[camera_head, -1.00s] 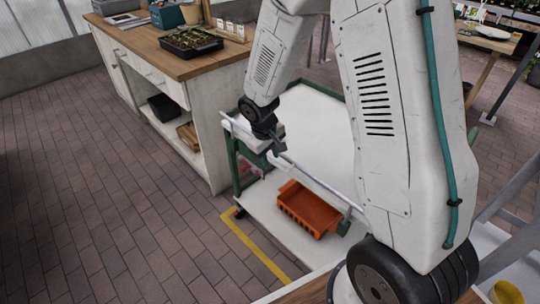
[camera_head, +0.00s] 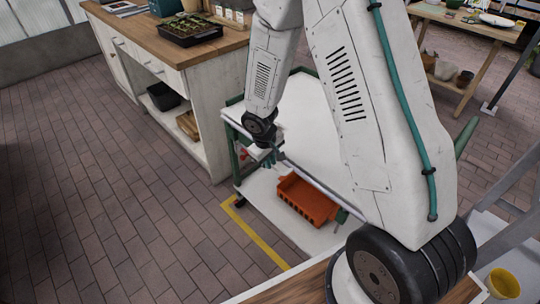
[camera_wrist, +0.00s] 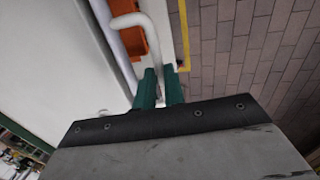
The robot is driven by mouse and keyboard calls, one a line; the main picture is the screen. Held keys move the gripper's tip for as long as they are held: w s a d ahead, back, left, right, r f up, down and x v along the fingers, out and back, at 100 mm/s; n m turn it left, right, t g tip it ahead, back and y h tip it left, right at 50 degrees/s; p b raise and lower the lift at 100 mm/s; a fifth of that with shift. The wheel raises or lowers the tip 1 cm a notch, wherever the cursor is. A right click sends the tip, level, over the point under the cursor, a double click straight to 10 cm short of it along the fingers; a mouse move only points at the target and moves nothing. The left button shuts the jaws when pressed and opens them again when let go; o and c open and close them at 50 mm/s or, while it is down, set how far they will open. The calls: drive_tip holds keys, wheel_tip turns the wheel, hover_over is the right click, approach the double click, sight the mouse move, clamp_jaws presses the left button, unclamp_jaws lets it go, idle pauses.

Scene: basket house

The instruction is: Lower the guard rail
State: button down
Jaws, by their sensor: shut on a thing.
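The guard rail (camera_head: 315,180) is a pale grey bar along the near side of the green-framed cart (camera_head: 300,120). It appears close to the cart's white top edge. My gripper (camera_head: 270,160) is at this side, toward the rail's left end, pointing down. In the wrist view, my gripper's green fingers (camera_wrist: 160,88) are shut around the lower end of a pale bent bar (camera_wrist: 150,40), which looks like part of the rail. The fingers hide the gripped part. My arm hides the right end of the rail in the head view.
An orange crate (camera_head: 308,201) sits on the cart's lower shelf. A wooden-topped cabinet (camera_head: 165,50) with a seedling tray (camera_head: 190,31) stands at the back left. A yellow line (camera_head: 255,238) crosses the brick floor, which is clear at left. A yellow bucket (camera_head: 503,283) is at lower right.

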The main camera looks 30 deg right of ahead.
drive_tip(key=shift+s+f, duration=0.1)
drive_tip(key=shift+f, duration=0.05)
drive_tip(key=c, duration=1.5)
unclamp_jaws()
drive_tip(key=r, duration=0.2)
drive_tip(key=a+r, duration=0.1)
drive_tip(key=r, duration=0.4)
drive_tip(key=shift+s+a+r, duration=0.2)
drive_tip(key=shift+a+r, duration=0.05)
drive_tip(key=shift+r, duration=0.1)
